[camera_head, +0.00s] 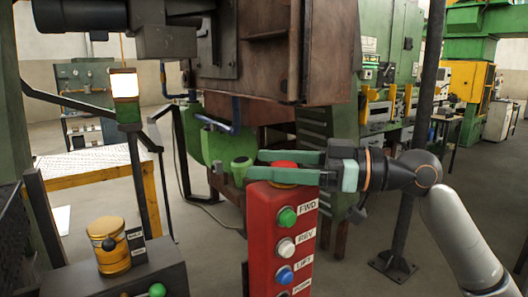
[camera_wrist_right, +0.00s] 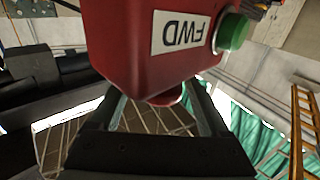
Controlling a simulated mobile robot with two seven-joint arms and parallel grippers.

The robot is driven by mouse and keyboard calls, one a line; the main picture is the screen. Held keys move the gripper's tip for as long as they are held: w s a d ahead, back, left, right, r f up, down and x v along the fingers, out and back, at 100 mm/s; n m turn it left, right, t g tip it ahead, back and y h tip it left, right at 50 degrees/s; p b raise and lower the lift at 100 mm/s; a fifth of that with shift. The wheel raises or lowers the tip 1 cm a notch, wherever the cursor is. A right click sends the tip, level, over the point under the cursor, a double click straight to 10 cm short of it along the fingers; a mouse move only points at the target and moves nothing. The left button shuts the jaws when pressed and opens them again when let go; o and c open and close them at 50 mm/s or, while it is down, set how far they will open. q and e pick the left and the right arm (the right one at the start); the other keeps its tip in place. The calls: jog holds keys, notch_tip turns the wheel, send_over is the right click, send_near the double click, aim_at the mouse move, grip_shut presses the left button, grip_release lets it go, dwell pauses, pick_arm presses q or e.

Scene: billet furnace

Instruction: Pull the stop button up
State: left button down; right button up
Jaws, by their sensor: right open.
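The red stop button (camera_head: 285,164) sits on top of the red control box (camera_head: 262,232) in the head view. My right gripper (camera_head: 258,165) reaches in from the right, with its green fingers level across the top of the box. One finger passes on the far side of the stop button and one on the near side. The fingers are open, and I cannot tell whether either touches it. In the right wrist view, the stop button (camera_wrist_right: 168,97) shows partly below the box (camera_wrist_right: 145,55), between the two spread fingers (camera_wrist_right: 157,95). My left gripper is out of view.
The box front carries a green FWD button (camera_head: 286,217), a white REV button (camera_head: 285,247) and a blue LIFT button (camera_head: 284,275). A yellow knob (camera_head: 110,248) stands on a dark panel at left. A dark post (camera_head: 408,180) stands behind my right arm.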

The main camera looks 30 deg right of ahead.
jog(key=shift+w+a, duration=0.4)
jog(key=shift+a, duration=0.1)
grip_shut()
dwell(0.4)
